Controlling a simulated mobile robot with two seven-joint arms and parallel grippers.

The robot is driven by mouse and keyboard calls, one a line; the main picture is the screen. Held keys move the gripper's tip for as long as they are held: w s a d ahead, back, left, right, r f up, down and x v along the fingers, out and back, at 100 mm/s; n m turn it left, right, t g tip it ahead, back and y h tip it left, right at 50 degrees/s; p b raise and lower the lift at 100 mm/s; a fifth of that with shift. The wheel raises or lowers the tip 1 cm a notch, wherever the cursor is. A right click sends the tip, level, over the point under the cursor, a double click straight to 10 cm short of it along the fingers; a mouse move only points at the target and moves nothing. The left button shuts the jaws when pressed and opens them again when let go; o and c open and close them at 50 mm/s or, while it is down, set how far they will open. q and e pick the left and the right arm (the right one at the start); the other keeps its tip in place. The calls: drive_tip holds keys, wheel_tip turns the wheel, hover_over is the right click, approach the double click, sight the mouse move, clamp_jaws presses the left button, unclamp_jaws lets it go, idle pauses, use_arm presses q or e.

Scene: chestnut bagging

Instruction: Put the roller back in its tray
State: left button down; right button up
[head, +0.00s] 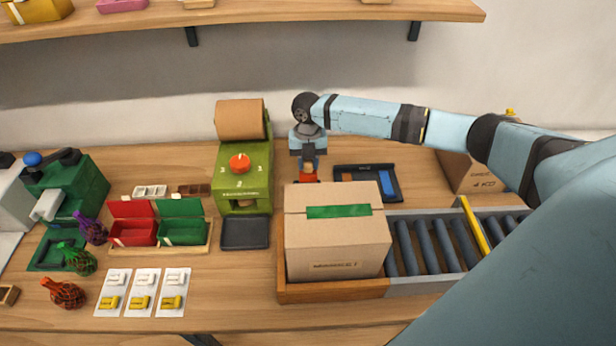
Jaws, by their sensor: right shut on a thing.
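My right gripper (308,163) points down just behind the closed cardboard box (337,240). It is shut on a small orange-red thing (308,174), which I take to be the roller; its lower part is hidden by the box. A dark, shallow tray with compartments (378,170) lies to the right of the gripper, behind the box. It holds a blue piece (386,183), and its front left part is hidden. The held thing is left of this tray, not over it. My left gripper is out of view.
The box stands in a wooden-edged bay (333,291) beside the roller conveyor (438,247) with a yellow bar. A green machine with a brown roll (242,165) stands left of the gripper, a black plate (245,233) before it. Another carton (469,172) stands at the back right.

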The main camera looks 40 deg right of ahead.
sight(308, 178)
wheel_tip(308, 178, down, 3)
drive_tip(key=shift+r, duration=0.15)
wheel_tip(308, 178, down, 3)
drive_tip(key=shift+f, duration=0.55)
